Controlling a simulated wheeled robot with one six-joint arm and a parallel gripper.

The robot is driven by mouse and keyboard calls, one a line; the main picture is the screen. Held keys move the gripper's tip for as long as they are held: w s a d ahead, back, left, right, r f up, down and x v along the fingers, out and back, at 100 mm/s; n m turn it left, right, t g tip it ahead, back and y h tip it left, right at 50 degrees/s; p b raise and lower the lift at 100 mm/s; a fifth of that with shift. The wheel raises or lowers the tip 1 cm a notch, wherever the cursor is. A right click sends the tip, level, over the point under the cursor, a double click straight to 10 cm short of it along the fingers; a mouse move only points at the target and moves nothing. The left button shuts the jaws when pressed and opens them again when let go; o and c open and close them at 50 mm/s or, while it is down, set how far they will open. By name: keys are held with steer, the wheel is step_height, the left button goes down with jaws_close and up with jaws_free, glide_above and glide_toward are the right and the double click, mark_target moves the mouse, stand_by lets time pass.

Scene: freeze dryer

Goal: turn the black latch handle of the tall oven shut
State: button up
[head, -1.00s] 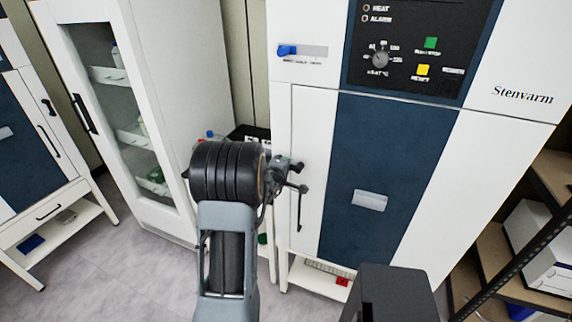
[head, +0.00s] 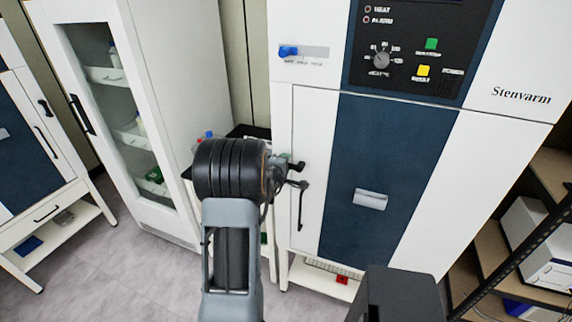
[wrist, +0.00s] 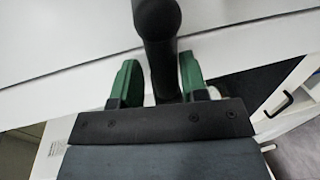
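The tall oven (head: 485,140) is white with a dark blue centre stripe, and its door looks flush with the body in the head view. The black latch handle (head: 299,183) is at the door's left edge, partly hidden by my arm. In the wrist view, the black handle (wrist: 163,60) has a round end and runs down between the green fingers of my gripper (wrist: 160,85). One finger is on each side. A thin light gap shows between the left finger and the handle. In the head view my gripper is mostly hidden behind my wrist.
A slim black pull handle (head: 301,208) is just below the latch. A white glass-door cabinet (head: 180,90) stands to the left, with a low table (head: 187,173) between. Shelves (head: 553,170) stand at the right. Floor (head: 130,270) is clear at the lower left.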

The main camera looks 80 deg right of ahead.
steer(key=shift+o, duration=0.6)
steer(key=shift+s+f, duration=0.1)
steer(key=shift+s, duration=0.05)
steer(key=shift+a, duration=0.1)
steer(key=b+v, duration=0.2)
steer(key=v, duration=1.1)
steer(key=shift+a, duration=0.35)
